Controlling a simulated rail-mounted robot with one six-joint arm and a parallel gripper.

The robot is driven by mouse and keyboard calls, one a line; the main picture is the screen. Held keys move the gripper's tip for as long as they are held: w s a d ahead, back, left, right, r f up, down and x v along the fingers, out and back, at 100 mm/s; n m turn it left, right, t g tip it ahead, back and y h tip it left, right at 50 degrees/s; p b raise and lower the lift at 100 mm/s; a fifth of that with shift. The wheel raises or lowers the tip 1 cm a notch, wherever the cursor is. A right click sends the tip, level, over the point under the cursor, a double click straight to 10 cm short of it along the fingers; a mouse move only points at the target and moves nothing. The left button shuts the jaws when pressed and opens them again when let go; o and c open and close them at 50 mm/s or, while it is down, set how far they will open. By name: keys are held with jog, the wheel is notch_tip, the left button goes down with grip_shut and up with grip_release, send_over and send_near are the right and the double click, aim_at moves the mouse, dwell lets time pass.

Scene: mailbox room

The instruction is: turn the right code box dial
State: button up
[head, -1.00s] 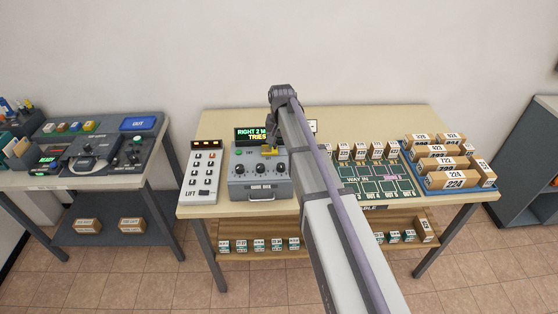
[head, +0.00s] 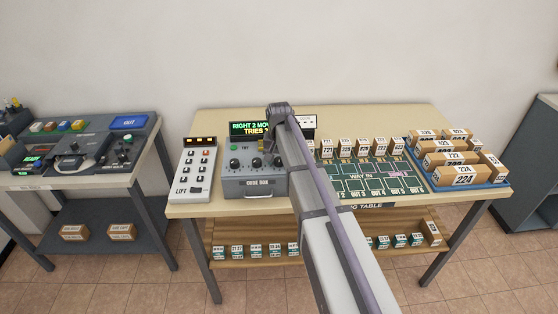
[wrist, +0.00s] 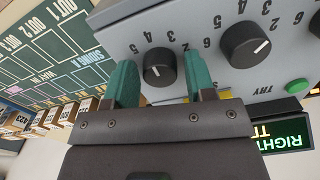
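The code box (head: 254,185) is a grey box with several dark round dials, on the table left of my arm. In the wrist view, which shows it upside down, its right dial (wrist: 158,66) is a black knob with a white pointer line, ringed by numbers. My gripper (wrist: 161,68) is open, its two green fingers on either side of this dial with visible gaps. I cannot tell whether they reach down around it. A neighbouring dial (wrist: 245,45) shows beside it. In the head view my gripper (head: 269,148) is partly hidden by my arm.
A display (head: 247,128) behind the box reads "RIGHT 2 MO…" and "TRIES", partly covered. A green TRY button (wrist: 296,87) is on the box. A lift panel (head: 196,170) stands at its left. A green board (head: 360,178) and a blue tray (head: 500,183) with cartons lie right.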

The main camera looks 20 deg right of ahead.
jog(key=c, duration=0.7)
jog(key=shift+n, duration=0.3)
jog(key=n, duration=0.7)
jog(key=shift+n, duration=0.4)
jog(key=n, duration=0.3)
jog(key=shift+n, duration=2.2)
